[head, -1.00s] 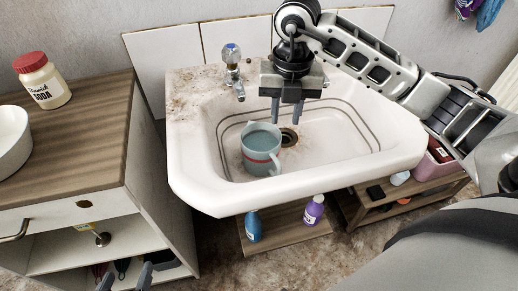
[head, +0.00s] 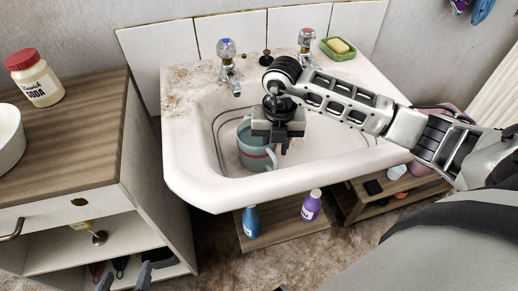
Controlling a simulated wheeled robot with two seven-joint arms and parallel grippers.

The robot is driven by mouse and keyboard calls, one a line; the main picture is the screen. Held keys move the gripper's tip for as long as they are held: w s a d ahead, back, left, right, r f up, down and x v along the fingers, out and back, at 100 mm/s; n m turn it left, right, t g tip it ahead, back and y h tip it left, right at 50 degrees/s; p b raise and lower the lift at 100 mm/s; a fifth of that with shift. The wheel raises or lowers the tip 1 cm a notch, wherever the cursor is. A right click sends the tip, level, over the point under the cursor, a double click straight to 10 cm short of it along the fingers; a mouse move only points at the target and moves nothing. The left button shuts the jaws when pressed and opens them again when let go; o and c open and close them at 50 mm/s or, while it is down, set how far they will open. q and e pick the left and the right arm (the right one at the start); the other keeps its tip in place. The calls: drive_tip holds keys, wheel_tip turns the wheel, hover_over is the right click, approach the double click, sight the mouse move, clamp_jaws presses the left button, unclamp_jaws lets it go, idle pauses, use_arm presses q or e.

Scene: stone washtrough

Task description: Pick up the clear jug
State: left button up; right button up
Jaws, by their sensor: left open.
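The clear jug (head: 254,160), a bluish-green see-through vessel with a red band, stands upright in the white basin, left of its middle. Its handle is on the right side. My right gripper (head: 279,146) points down over the jug's right side near the handle and hides part of the rim. I cannot tell whether its fingers touch the jug or how far apart they are. My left gripper (head: 126,281) is open and empty at the bottom left, low in front of the cabinet.
A wooden cabinet (head: 75,150) stands left. Blue (head: 250,222) and purple (head: 311,206) bottles stand on a low shelf below.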

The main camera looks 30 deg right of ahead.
clamp_jaws()
drive_tip(key=shift+r, duration=0.1)
drive_tip(key=shift+w, duration=0.1)
wheel_tip(320, 180, up, 10)
drive_tip(key=shift+r+p, duration=0.1)
drive_tip(key=shift+p, duration=0.4)
drive_tip(key=shift+r+p, duration=0.65)
drive_tip(key=shift+r, duration=0.3)
drive_tip(key=shift+r+p, duration=0.5)
drive_tip(key=shift+r, duration=0.1)
use_arm(q)
drive_tip(key=r+p, duration=0.1)
drive_tip(key=a+r+p, duration=0.1)
drive_tip(key=p, duration=0.1)
drive_tip(key=m+g+p, duration=0.1)
drive_tip(key=p, duration=0.1)
drive_tip(key=shift+s+a+r+y, duration=0.15)
drive_tip(key=shift+s+r+y, duration=0.15)
drive_tip(key=shift+r+y, duration=0.1)
use_arm(e)
wheel_tip(320, 180, up, 7)
drive_tip(key=shift+f, duration=0.15)
